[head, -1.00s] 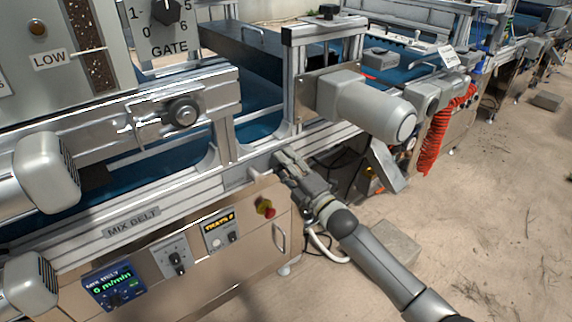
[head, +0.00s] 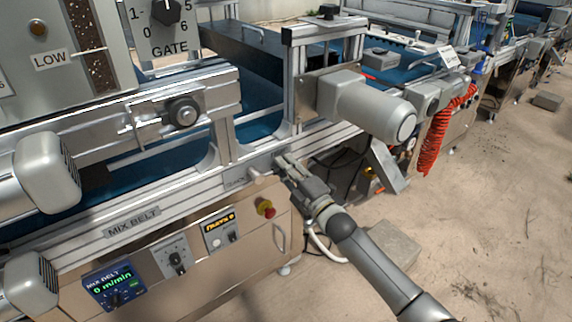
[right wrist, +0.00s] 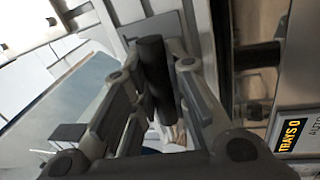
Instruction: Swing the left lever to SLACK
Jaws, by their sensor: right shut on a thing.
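My right gripper (head: 283,163) reaches the front rail of the mix belt frame, just below the post that carries the grey motor. In the right wrist view a dark round lever handle (right wrist: 154,72) stands between the two fingers of the right gripper (right wrist: 156,92), which is shut on it. A grey plate (right wrist: 150,27) lies behind the handle. In the head view the fingers hide the handle, and its SLACK marking cannot be read. My left gripper is not in view.
A pale small peg (head: 262,175) sits on the rail just left of the gripper. A red stop knob (head: 267,209) and a trays counter (head: 219,229) are on the cabinet below. A large grey motor (head: 365,103) juts out above right.

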